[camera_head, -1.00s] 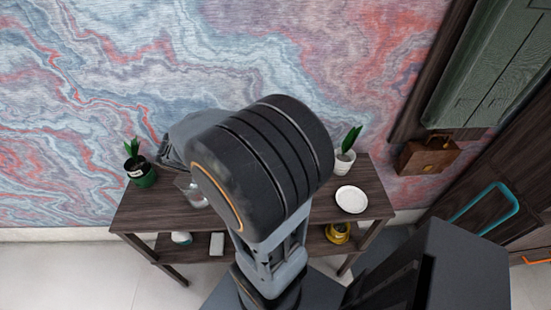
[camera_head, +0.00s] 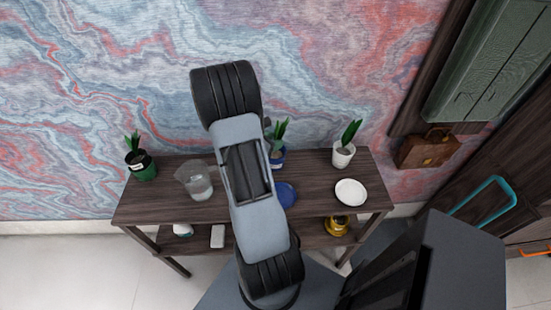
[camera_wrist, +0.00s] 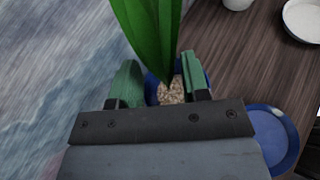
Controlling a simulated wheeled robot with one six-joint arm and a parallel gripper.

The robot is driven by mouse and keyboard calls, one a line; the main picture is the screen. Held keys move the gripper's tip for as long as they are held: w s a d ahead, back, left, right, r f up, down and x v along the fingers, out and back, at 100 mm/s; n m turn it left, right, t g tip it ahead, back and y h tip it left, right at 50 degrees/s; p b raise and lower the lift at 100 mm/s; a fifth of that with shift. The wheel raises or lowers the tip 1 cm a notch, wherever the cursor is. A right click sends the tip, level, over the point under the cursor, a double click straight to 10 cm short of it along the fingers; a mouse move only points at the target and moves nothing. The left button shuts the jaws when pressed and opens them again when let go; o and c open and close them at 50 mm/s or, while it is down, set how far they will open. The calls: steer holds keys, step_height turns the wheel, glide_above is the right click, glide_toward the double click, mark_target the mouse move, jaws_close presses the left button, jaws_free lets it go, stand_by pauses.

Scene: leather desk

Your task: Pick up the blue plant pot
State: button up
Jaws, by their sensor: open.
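The blue plant pot (camera_head: 279,162) stands on the dark wooden table near the wall, with an upright green plant in it. My arm hides its left side in the head view. In the wrist view, the pot's blue rim (camera_wrist: 152,92) and pale gravel show between the two green fingers of my gripper (camera_wrist: 160,76). The fingers are apart, one on each side of the pot, and its long leaves rise between them. Whether either finger touches the pot cannot be told.
A blue plate (camera_head: 286,194) lies in front of the pot. A white pot (camera_head: 343,156) and a white plate (camera_head: 351,192) are to the right. The patterned wall (camera_head: 90,80) is close behind.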

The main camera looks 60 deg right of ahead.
mark_target(280, 150)
steer(key=shift+x, duration=1.85)
jaws_close()
